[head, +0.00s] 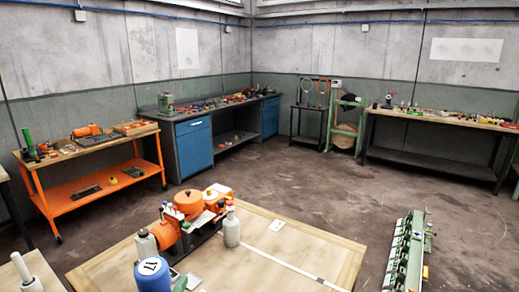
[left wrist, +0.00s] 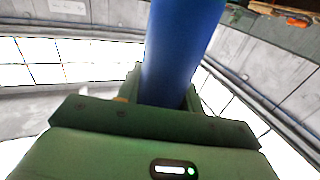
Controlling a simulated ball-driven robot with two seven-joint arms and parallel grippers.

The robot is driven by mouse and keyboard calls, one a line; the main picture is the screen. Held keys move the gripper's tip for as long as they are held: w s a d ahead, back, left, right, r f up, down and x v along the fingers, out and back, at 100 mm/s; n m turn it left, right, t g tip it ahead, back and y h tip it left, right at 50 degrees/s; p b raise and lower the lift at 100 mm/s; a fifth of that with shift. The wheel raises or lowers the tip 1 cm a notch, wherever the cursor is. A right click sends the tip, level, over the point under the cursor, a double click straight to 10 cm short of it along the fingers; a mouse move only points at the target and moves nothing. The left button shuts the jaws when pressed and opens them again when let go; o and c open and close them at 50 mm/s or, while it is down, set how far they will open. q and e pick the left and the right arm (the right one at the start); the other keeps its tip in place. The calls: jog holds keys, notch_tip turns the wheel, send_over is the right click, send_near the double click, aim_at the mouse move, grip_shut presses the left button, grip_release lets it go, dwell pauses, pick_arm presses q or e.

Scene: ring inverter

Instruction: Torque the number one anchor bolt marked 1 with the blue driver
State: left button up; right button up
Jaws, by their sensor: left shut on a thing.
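In the left wrist view the blue driver (left wrist: 183,45) is a thick, smooth blue cylinder. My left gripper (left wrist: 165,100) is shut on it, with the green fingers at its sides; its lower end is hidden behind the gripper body. In the head view a blue cylinder (head: 152,278) with a dark-marked white top shows at the bottom of the picture, by the wooden table's near side; I cannot tell for sure whether it is the same piece. I cannot make out the anchor bolt marked 1. My right gripper is not in view.
The wooden table (head: 310,240) carries an orange machine (head: 188,203) and a grey-white bottle (head: 231,229). A long green fixture (head: 407,258) stands at the right. An orange cart (head: 95,195), blue cabinets (head: 194,147) and a bench (head: 440,119) line the walls. Mid-floor is clear.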

pick_arm(q)
jog(key=shift+s+a+f+n+y, duration=1.1)
jog(key=shift+s+a+f+y, duration=0.5)
jog(key=shift+s+a+f, duration=0.95)
jog(key=shift+h, duration=0.3)
jog(key=w+d+r, duration=0.2)
jog(key=w, duration=0.1)
jog(key=shift+r+p, duration=0.25)
jog(key=shift+p, duration=0.05)
jog(key=w+d+f+m+h, duration=0.1)
jog(key=w+d+f, duration=0.2)
jog(key=w+d, duration=0.1)
jog(key=w+d+f+m+h+p, duration=0.1)
jog(key=w+d+f+h, duration=0.1)
jog(key=w+d+f, duration=0.2)
jog(key=w+d, duration=0.1)
jog(key=w, duration=0.2)
jog(key=shift+w+d+f+m, duration=0.15)
jog(key=shift+w+d+m, duration=0.05)
jog(key=shift+w+m, duration=0.1)
